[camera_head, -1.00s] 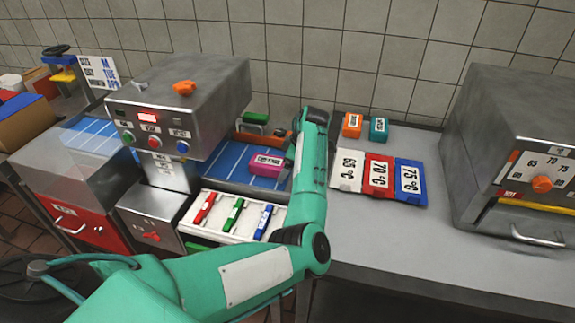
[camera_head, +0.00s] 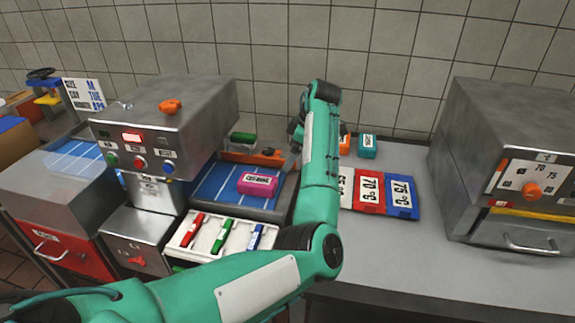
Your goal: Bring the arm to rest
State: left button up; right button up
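My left arm, green, comes in from the bottom left. Its elbow is near the counter's front edge, and its forearm rises over the counter. My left gripper (camera_head: 293,150) is at the far end, beside the blue tray's right side, small and mostly hidden behind the forearm. I cannot tell whether it is open or shut, and no held thing shows. My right gripper is not in view.
A pink block (camera_head: 258,185) lies on the blue tray (camera_head: 215,180). A white holder (camera_head: 187,238) with red, green and blue pieces is in front. Temperature cards (camera_head: 402,197) lie right of the forearm. A metal oven (camera_head: 510,130) stands at right, with clear counter before it.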

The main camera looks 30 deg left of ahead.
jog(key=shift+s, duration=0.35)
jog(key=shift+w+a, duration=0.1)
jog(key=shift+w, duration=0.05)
